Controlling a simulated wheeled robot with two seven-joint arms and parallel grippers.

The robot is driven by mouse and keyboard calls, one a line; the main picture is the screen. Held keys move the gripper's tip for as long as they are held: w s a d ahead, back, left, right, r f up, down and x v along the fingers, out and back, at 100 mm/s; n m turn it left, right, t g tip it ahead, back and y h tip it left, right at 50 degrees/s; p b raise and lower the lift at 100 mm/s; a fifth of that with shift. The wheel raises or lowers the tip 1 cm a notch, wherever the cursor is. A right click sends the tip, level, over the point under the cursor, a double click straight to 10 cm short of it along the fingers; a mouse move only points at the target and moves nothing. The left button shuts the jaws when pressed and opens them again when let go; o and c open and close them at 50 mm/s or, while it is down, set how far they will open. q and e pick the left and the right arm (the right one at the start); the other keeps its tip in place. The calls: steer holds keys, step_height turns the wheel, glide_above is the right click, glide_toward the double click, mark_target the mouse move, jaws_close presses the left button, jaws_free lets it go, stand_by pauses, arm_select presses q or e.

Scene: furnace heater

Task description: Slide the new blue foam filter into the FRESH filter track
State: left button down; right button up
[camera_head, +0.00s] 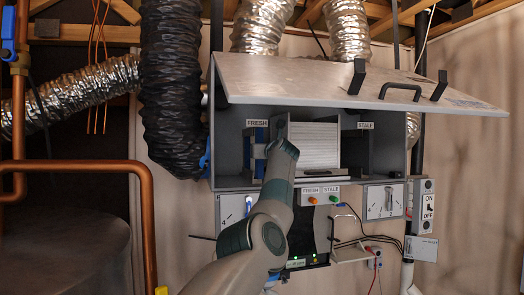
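Something blue, apparently the blue foam filter (260,134), shows inside the left part of the open grey unit (228,150), below the upper FRESH label (257,123). It stands upright, and my arm partly covers it. My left arm reaches up from the lower left, its end in front of the unit's opening beside the blue piece. My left gripper is hidden by the arm, so I cannot tell its fingers or its grip. How deep the filter sits in the track is also hidden. The STALE side (356,152) is dark inside. My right gripper is out of view.
A hinged lid (320,82) is raised above the opening. A pale ribbed block (315,145) fills the middle. Below are an orange button (313,200), a green button (333,199) and an ON/OFF switch (429,207). Copper pipes (146,190) stand at left.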

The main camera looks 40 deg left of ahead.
arm_select(q)
steer(key=shift+w+a, duration=0.1)
steer(key=shift+a, duration=0.15)
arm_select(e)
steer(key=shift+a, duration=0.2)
arm_select(q)
steer(key=shift+a, duration=0.1)
steer(key=c, duration=1.6)
jaws_free()
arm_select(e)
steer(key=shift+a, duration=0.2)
arm_select(q)
steer(key=shift+f, duration=0.1)
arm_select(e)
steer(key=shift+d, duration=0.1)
arm_select(q)
steer(key=shift+b+v, duration=8.7)
steer(key=shift+b, duration=0.2)
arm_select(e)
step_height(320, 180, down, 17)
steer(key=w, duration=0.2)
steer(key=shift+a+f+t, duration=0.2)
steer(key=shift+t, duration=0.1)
